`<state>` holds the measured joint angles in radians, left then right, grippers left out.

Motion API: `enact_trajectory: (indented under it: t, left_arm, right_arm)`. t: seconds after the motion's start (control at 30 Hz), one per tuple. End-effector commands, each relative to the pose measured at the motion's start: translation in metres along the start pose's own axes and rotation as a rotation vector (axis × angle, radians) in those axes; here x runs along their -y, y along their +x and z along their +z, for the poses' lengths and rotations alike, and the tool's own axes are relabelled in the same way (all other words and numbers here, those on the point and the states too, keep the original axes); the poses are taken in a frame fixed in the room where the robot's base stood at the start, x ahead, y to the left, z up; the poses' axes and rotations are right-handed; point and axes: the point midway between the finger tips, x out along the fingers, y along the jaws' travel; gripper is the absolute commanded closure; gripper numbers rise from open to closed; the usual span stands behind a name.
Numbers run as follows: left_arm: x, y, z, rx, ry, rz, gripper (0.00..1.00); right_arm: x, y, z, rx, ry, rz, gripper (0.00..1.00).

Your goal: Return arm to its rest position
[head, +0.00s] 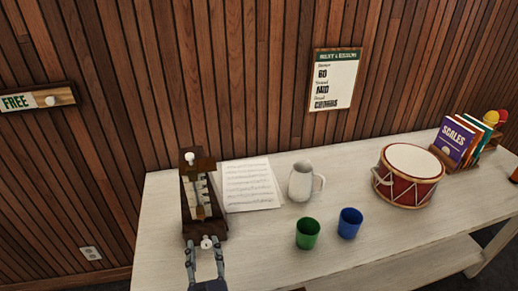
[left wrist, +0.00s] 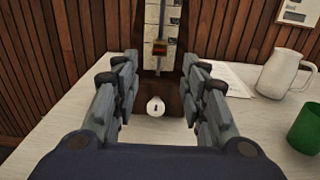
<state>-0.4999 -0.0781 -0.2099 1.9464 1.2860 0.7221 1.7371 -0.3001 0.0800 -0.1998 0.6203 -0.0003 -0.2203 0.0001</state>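My left gripper (head: 205,260) is at the front left edge of the table, below a dark wooden metronome (head: 185,222). Its fingers (left wrist: 160,95) are spread wide and hold nothing. A small white knob with a dark keyhole-like mark (left wrist: 156,106) sits low on the metronome's front. In the left wrist view it appears between the fingers, with a gap on each side. The metronome stands upright with its pendulum rod and a weight (left wrist: 160,48) in front of a pale scale. My right gripper is not in view.
On the white table (head: 265,232) are sheet music (head: 250,185), a white pitcher (head: 301,182), a green cup (head: 307,233), a blue cup (head: 349,223), a red drum (head: 408,177) and several books (head: 457,140). A FREE sign (head: 30,100) and a poster (head: 335,80) hang on the wall.

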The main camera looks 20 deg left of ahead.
Motion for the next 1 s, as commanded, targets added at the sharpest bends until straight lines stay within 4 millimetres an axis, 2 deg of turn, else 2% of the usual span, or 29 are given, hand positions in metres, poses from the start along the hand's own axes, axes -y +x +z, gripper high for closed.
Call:
enact_trajectory:
  t: [0.17,0.27,0.43,0.5,0.63,0.73,0.83,1.0]
  left_arm:
    - [0.013,0.001,0.010,0.027,0.072,-0.063,0.60]
    - [0.040,-0.001,0.027,0.088,0.234,-0.195,0.60]
    - [0.101,-0.025,0.050,0.267,0.692,-0.498,0.60]
    - [0.122,-0.040,0.050,0.349,0.900,-0.616,0.60]
    - [0.145,-0.072,0.034,0.505,1.294,-0.820,0.60]
    - [0.148,-0.095,0.012,0.621,1.596,-0.971,0.60]
    - [0.136,-0.115,-0.014,0.730,1.892,-1.126,0.60]
    - [0.090,-0.137,-0.053,0.878,2.326,-1.400,0.60]
  right_arm:
    - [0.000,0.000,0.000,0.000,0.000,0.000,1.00]
    - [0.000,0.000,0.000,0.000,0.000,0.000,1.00]
    - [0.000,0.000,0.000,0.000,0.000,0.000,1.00]
    - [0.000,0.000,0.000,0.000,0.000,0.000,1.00]
    - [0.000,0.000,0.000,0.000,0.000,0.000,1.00]
    - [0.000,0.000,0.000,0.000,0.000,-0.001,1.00]
    - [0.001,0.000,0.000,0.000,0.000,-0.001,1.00]
    - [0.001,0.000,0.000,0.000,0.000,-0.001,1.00]
